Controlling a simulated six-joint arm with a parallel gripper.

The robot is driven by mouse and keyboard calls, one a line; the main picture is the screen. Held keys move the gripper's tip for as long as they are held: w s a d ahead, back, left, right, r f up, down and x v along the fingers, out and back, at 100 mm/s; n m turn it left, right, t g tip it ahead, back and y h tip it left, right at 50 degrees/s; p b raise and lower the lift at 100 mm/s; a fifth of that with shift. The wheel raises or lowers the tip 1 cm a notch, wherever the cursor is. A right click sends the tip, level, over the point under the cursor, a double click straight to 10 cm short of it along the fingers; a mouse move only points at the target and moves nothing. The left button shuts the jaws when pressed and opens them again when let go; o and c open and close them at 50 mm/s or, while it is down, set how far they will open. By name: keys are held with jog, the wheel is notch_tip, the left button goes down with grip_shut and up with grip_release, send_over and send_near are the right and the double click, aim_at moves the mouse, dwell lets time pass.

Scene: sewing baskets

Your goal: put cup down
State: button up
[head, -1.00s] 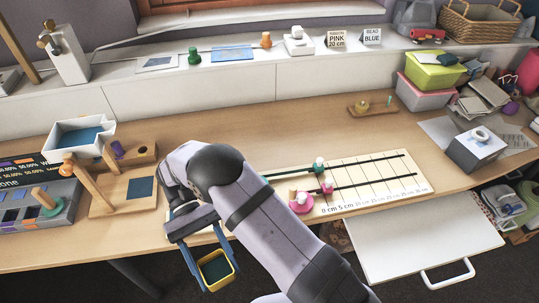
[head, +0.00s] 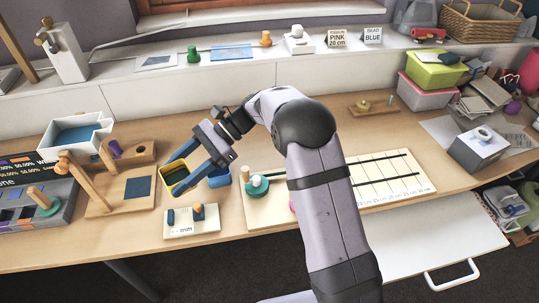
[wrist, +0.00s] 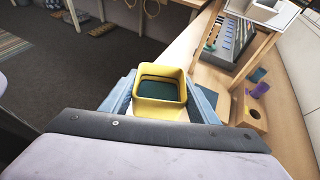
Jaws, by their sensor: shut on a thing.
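The cup is a square, yellow-rimmed vessel with a dark inside (head: 176,178). My gripper (head: 175,177) is shut on it, with a blue finger on each side. In the head view the cup is over the desk, between the wooden stand with a dark square and the small white board. I cannot tell whether its bottom touches anything. In the wrist view the cup (wrist: 160,88) is upright between the fingers of my gripper (wrist: 160,97), its opening facing the camera.
The wooden stand (head: 103,205) is left of the cup. The small white board (head: 192,229) with pegs lies in front. A blue container (head: 219,179) is to the right, partly hidden. A white funnel-like tray (head: 72,150) stands at left. The desk's front edge is close.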

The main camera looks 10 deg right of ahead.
jog(key=w+d+r+m+t+y+b, duration=0.1)
jog(key=w+d+r+m+t+b, duration=0.1)
jog(key=w+d+m+t, duration=0.7)
jog(key=m+t+h+b, duration=0.2)
jog(key=m+t+h, duration=0.2)
jog(key=m+t, duration=0.15)
send_over(260, 155)
notch_tip(260, 155, down, 2)
jog(key=shift+n, duration=0.35)
jog(key=shift+f+b, duration=0.3)
jog(key=shift+f, duration=4.9)
jog(key=shift+f, duration=0.15)
jog(key=o, duration=1.1)
jog(key=shift+o, duration=0.2)
